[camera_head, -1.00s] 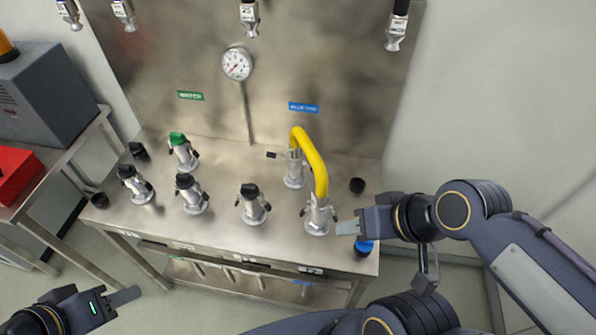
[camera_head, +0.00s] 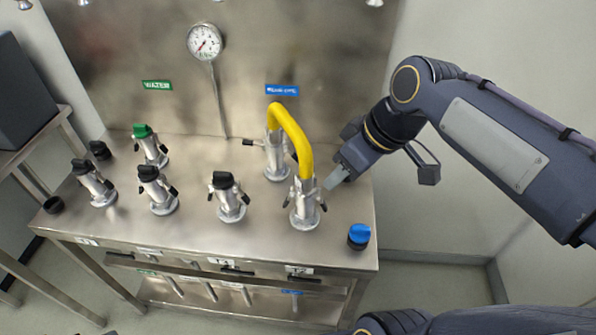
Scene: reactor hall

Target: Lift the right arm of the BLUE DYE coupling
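A blue label (camera_head: 282,90), its text blurred, is on the steel back panel. Below it stands a rear metal coupling (camera_head: 277,158), with one black-tipped arm (camera_head: 250,142) sticking out level to the left. A yellow hose (camera_head: 294,132) arches from it to a front coupling (camera_head: 304,205). The front coupling's two black-tipped arms hang down at its sides; the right arm (camera_head: 323,206) is near my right gripper (camera_head: 334,180). The gripper's pale finger is just right of and above that arm, apparently apart from it. Its finger gap is hidden. My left gripper is out of view.
A blue cap (camera_head: 358,236) sits at the bench's front right corner. Several black-capped couplings and a green-capped coupling (camera_head: 150,146) stand to the left on the steel bench (camera_head: 215,240). A gauge (camera_head: 204,42) is on the panel. Open floor lies right of the bench.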

